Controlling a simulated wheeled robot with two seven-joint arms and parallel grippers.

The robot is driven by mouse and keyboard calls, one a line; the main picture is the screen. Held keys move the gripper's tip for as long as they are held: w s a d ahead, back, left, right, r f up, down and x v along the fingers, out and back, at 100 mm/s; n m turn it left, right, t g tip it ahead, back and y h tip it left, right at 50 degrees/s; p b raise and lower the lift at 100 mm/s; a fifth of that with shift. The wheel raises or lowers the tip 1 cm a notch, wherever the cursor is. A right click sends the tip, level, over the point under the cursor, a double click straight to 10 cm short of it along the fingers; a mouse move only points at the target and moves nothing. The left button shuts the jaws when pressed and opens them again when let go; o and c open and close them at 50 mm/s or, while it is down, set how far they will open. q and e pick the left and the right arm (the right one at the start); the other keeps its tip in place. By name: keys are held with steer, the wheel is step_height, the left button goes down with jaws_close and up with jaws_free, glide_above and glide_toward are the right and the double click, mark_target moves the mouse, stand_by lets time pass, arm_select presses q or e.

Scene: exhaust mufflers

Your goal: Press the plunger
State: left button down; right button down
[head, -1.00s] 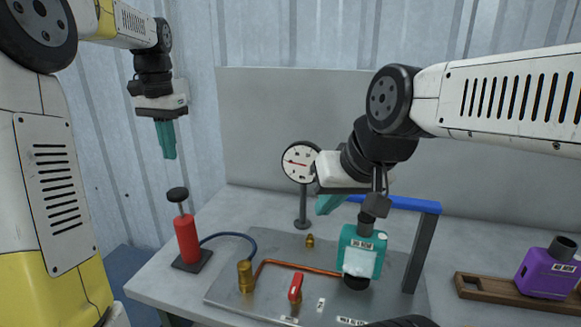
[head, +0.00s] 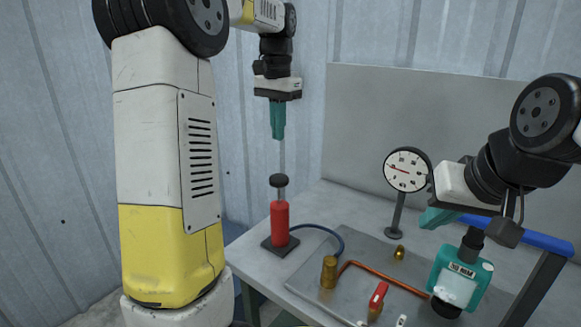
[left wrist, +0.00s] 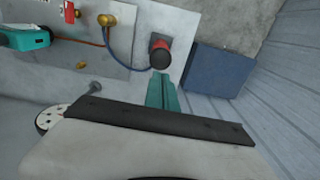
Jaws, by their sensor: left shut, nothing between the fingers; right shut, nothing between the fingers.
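The plunger is a red cylinder (head: 280,222) with a black knob (head: 279,181) on a rod, standing upright on a dark square base at the table's left corner. A length of rod shows between knob and cylinder. My left gripper (head: 277,136) has teal fingers, is shut and empty, and points down above the knob with a gap. In the left wrist view the fingertips (left wrist: 163,78) appear just beside the black knob (left wrist: 160,54).
A blue hose (head: 330,232) runs from the pump to a brass fitting (head: 329,271) on the metal plate. A round gauge (head: 408,170) stands behind. A red-handled valve (head: 378,296), copper pipe (head: 385,277) and blue bar (head: 540,240) are to the right.

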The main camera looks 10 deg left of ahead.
mark_target(279, 177)
arm_select(q)
step_height(279, 177, down, 11)
steer(key=shift+r, duration=0.2)
stand_by(0.3)
step_height(279, 177, down, 6)
steer(key=shift+s+r, duration=0.1)
steer(key=shift+r, duration=0.05)
stand_by(0.3)
step_height(279, 177, up, 14)
steer(key=shift+r, duration=0.25)
arm_select(e)
steer(key=shift+w+a, duration=0.2)
steer(key=shift+w, duration=0.25)
stand_by(0.6)
arm_select(q)
steer(key=s+d+f+n+t+h, duration=0.1)
steer(key=s+f+n+t, duration=0.1)
steer(key=s, duration=0.9)
steer(key=s+d+f+n+t+h, duration=0.1)
steer(key=s+t, duration=0.3)
steer(key=s, duration=0.7)
steer(key=shift+s+d+f+n, duration=0.35)
steer(key=shift+s+d+n, duration=0.05)
steer(key=shift+n, duration=0.4)
